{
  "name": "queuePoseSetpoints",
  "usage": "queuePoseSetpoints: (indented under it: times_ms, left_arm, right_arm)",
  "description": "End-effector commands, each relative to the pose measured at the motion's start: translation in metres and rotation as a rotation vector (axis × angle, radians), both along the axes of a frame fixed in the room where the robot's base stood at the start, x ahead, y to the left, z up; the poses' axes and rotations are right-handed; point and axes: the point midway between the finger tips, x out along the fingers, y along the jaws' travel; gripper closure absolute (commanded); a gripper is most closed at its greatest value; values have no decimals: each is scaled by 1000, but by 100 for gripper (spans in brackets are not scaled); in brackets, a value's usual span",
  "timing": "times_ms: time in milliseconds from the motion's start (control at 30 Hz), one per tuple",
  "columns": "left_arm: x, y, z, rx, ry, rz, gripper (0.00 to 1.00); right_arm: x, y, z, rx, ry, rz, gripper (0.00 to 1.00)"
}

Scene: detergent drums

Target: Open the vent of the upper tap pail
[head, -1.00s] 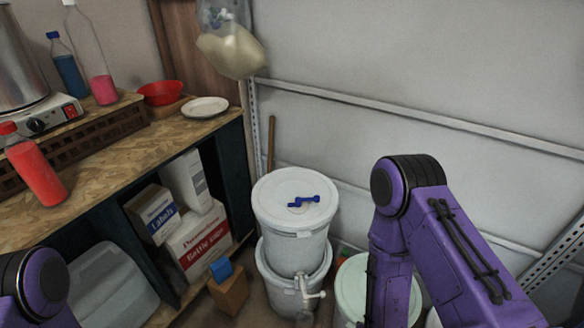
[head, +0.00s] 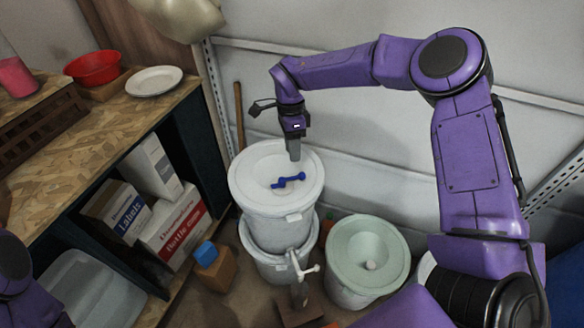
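Two white pails are stacked on the floor. The upper pail (head: 262,217) has a pale lid (head: 255,190) with a blue piece (head: 288,180) lying across a recess in its middle. The lower pail (head: 268,268) carries a white tap (head: 303,268) low on its front. My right gripper (head: 294,155) points down over the back part of the upper pail's lid, behind the blue piece and apart from it. Its fingers look close together, but the gap is too small to judge. Only part of my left arm shows at the lower left; its gripper is outside the view.
A pale green pail (head: 368,255) stands to the right of the stack. A wooden bench (head: 90,135) with a red bowl (head: 93,68) and a white plate (head: 154,81) is on the left, with boxes (head: 173,228) beneath. A wooden stick (head: 240,115) leans behind.

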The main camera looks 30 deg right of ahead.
Motion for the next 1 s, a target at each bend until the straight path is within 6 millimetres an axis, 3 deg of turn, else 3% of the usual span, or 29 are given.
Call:
queuePoseSetpoints:
  times_ms: [300, 433, 667, 700, 800, 1000]
  left_arm:
    - [0, 0, 14, 0, -1, 1, 62]
    - [0, 0, 15, 1, -1, 0, 62]
    - [0, 0, 14, 0, -2, 0, 62]
    - [0, 0, 14, 0, -2, 0, 62]
    - [0, 0, 14, 0, -2, 0, 62]
    - [0, 0, 14, 0, -1, 0, 62]
  right_arm:
    - [-12, 4, -64, -4, 2, 4, 62]
    - [-14, 5, -75, -2, 1, 3, 62]
    - [-14, 5, -78, -3, 0, 3, 62]
    - [-14, 5, -78, -3, 0, 3, 66]
    - [-14, 5, -78, -3, 0, 3, 98]
    - [-14, 5, -77, -4, 0, 3, 100]
